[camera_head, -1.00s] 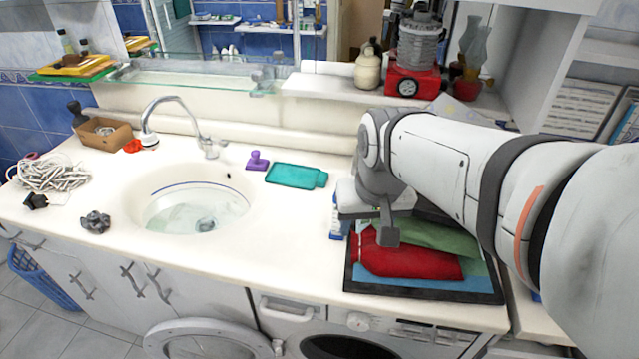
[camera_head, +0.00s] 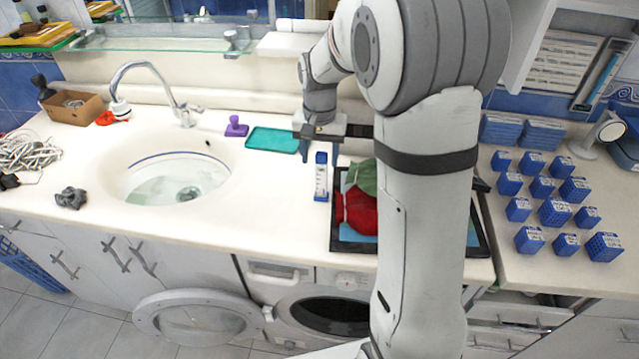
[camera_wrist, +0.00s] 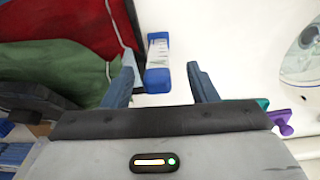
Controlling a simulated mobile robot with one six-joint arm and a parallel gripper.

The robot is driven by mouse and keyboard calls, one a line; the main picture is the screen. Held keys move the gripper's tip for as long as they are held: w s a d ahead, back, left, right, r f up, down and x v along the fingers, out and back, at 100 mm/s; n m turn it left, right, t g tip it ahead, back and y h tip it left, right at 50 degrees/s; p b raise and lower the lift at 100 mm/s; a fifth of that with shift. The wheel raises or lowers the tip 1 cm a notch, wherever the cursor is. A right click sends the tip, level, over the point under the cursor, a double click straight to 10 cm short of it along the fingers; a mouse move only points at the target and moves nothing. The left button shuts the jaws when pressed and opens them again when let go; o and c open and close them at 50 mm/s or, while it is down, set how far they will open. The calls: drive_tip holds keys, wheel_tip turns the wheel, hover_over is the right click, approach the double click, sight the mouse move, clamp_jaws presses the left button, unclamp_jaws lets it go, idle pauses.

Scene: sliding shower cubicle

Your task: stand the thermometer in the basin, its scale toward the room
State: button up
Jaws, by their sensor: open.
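The thermometer (camera_head: 321,180), blue with a white scale face, stands upright on the counter just left of the dark tray. Its scale faces the front of the counter, toward my head camera. My gripper (camera_head: 320,150) is open and points down above and around its top end. In the wrist view the thermometer (camera_wrist: 158,64) shows between the two spread fingers of my gripper (camera_wrist: 161,70), nearer the left one; contact cannot be told. The round white basin (camera_head: 122,186) is sunk in the counter to the left, with its drain visible.
The dark tray (camera_head: 350,246) holds red and green cloth. A teal dish (camera_head: 272,139) and a purple stamp-like object (camera_head: 236,127) lie between thermometer and basin. The faucet (camera_head: 160,80) rises behind the basin. The washing machine door (camera_head: 195,318) hangs open below.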

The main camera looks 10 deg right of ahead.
sight(321, 165)
wheel_tip(321, 165, down, 5)
drive_tip(key=shift+d+p, duration=0.15)
drive_tip(key=shift+p, duration=0.35)
drive_tip(key=shift+c, duration=0.4)
clamp_jaws()
